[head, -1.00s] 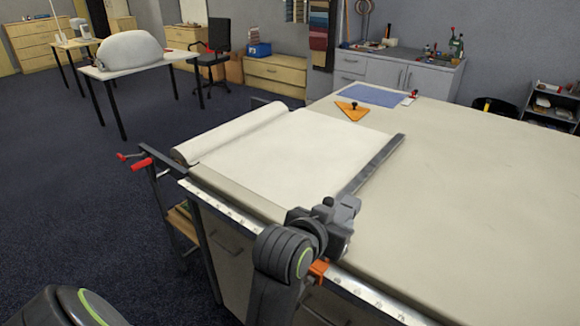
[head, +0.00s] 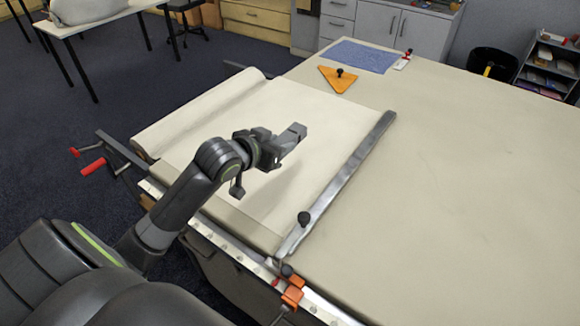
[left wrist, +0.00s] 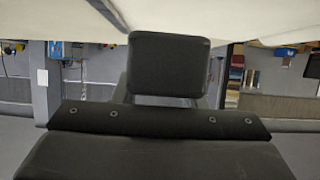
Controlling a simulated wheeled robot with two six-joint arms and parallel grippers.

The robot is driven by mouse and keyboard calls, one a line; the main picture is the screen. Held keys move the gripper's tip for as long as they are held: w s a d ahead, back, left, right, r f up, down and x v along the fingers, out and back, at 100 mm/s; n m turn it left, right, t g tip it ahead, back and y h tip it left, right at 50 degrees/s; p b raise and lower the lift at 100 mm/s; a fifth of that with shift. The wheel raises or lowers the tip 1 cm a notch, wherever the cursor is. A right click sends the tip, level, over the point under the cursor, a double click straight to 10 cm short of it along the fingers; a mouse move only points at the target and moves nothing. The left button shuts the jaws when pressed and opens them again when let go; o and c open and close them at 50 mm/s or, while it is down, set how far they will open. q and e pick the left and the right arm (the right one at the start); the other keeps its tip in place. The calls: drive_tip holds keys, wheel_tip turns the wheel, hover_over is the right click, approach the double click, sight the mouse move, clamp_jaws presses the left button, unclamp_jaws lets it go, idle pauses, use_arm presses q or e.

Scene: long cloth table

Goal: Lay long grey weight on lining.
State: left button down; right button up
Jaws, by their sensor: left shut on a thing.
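The lining seems to be the pale cloth (head: 255,125) unrolled flat on the table from a roll along its left side. My left gripper (head: 284,148) is above this cloth, left of the metal bar, with a shadow beneath. It is shut on a grey block (head: 293,133), which seems to be the long grey weight; the gripper hides part of it. The block looks clear of the cloth. The left wrist view shows a dark block (left wrist: 168,65) at the gripper's end; I cannot tell whether it is weight or finger. My right gripper is out of view.
An orange triangle (head: 338,80) and blue cloth (head: 358,56) lie at the back. Orange clamps (head: 291,297) sit at the front edge. The table's right side is clear.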

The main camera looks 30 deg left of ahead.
use_arm(q)
drive_tip(key=shift+w+a, duration=0.2)
drive_tip(key=shift+a, duration=0.05)
hover_over(278, 184)
wheel_tip(278, 184, down, 5)
drive_tip(key=shift+r, duration=0.1)
drive_tip(key=shift+f, duration=0.65)
wheel_tip(278, 184, down, 3)
drive_tip(key=shift+f, duration=0.15)
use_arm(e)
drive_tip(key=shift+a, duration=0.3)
use_arm(q)
drive_tip(key=shift+f, duration=0.35)
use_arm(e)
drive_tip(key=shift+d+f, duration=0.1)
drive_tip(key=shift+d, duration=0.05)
use_arm(q)
drive_tip(key=shift+f+b, duration=0.3)
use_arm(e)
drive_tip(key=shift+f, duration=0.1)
